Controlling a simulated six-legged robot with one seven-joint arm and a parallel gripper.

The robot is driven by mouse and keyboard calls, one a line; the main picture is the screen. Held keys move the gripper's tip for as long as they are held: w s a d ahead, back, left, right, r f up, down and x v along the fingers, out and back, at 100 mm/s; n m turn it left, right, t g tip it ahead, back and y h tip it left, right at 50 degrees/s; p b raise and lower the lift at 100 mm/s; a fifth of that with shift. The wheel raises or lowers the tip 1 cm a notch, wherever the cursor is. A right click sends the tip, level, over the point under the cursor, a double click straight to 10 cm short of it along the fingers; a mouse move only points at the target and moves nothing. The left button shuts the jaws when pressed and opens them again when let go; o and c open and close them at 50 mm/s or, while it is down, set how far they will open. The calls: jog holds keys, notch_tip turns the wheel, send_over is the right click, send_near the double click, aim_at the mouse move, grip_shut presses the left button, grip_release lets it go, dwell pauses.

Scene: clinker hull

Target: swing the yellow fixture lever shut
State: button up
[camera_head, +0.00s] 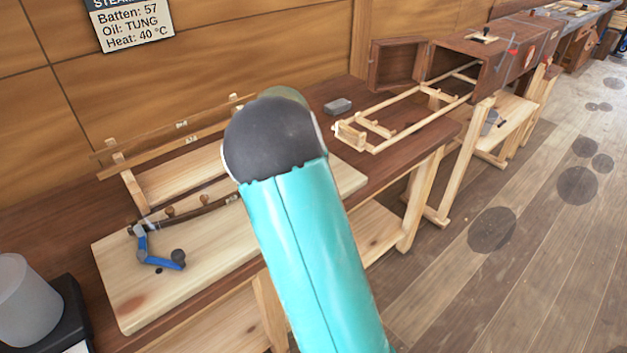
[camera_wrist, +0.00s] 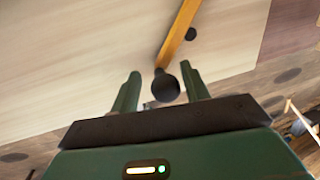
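The yellow fixture lever (camera_wrist: 180,32) shows in the wrist view as a bar running up and right from a round black knob (camera_wrist: 167,86). The knob sits between the two fingers of my gripper (camera_wrist: 160,72), with a gap visible on each side. The fingers are apart, and I cannot tell whether either touches it. In the head view my turquoise arm covers the middle of the board, and neither the yellow lever nor my gripper shows. A blue lever (camera_head: 143,247) with a dark knob (camera_head: 179,256) stands at the left of the pale board (camera_head: 205,262).
A dark curved strip (camera_head: 195,213) runs from the blue lever behind my arm. A grey block (camera_head: 338,106) and a wooden frame (camera_head: 375,148) lie to the right on the bench. A pale cup (camera_head: 27,300) stands at the front left.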

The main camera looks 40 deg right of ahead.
jog(key=shift+s+d, duration=0.1)
jog(key=shift+s, duration=0.05)
notch_tip(320, 180, up, 14)
jog(key=a, duration=0.2)
jog(key=shift+s+a+f, duration=0.15)
jog(key=shift+a, duration=0.15)
dwell(0.5)
jog(key=s+a+r+n+t+y, duration=0.1)
jog(key=s+a+n+t, duration=0.1)
jog(key=s+a+n, duration=1)
jog(key=s+a+r+n+t+y, duration=0.1)
jog(key=s+a+n, duration=1)
jog(key=n, duration=1.1)
jog(key=shift+s+a+r+n+t, duration=0.4)
jog(key=shift+s+r+t, duration=0.3)
jog(key=shift+s+t, duration=0.45)
